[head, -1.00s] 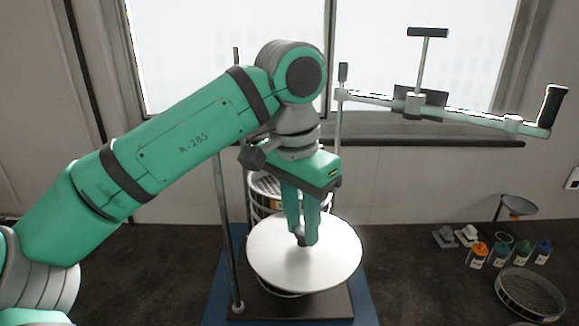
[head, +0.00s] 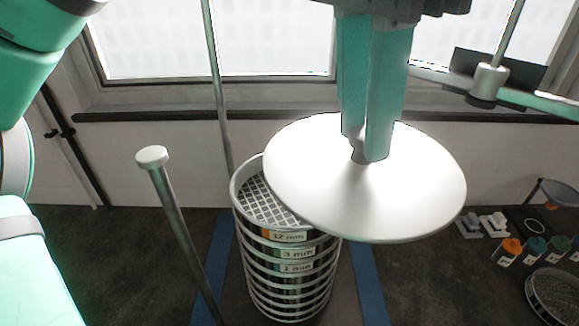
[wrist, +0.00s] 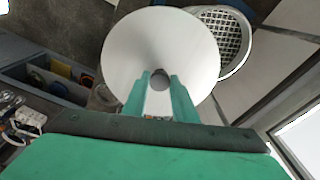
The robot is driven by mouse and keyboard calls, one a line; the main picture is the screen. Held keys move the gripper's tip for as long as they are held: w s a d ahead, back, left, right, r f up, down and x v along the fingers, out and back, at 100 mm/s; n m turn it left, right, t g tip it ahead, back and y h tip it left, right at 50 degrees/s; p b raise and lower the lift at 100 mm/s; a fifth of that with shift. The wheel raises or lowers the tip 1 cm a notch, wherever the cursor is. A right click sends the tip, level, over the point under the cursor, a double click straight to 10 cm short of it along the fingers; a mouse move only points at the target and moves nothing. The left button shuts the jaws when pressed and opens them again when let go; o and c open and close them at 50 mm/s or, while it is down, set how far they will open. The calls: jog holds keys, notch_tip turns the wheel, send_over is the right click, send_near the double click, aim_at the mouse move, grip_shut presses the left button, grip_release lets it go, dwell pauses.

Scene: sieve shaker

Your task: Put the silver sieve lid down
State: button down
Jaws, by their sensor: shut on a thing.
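The silver sieve lid (head: 310,180) is a wide round plate with a knob in its middle. My gripper (head: 372,150) is shut on the knob and holds the lid raised, slightly tilted, up and to the right of the sieve stack. The stack (head: 290,270) stands upright below, its top mesh (head: 262,200) partly uncovered; the lid hides its right part. Labels on the stack include 12 mm and 3 mm. In the wrist view the lid (wrist: 150,45) sits between my fingers (wrist: 160,88), with the top sieve (wrist: 222,38) partly behind it.
Metal rods (head: 178,225) of the shaker stand beside the stack. A green-and-grey clamp bar (head: 490,85) is at the upper right. In the wrist view a compartmented bin (wrist: 50,75) is at left.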

aim_at(308, 122)
jog(key=w+a+f, duration=0.1)
jog(key=w, duration=0.1)
jog(key=w+a+f, duration=0.1)
jog(key=w+a, duration=0.1)
jog(key=w, duration=0.1)
jog(key=w+a+f, duration=0.2)
jog(key=w, duration=0.1)
jog(key=shift+w+a+f, duration=0.4)
jog(key=shift+w+f, duration=0.25)
jog(key=shift+f, duration=0.8)
jog(key=shift+w+a+f, duration=0.4)
jog(key=shift+w+f, duration=0.25)
jog(key=shift+f, duration=0.85)
jog(key=shift+w+a+f, duration=0.4)
jog(key=shift+w+f, duration=0.25)
jog(key=shift+f, duration=0.8)
jog(key=c, duration=1.9)
grip_release()
jog(key=shift+f, duration=0.15)
jog(key=o, duration=0.5)
jog(key=shift+c, duration=0.2)
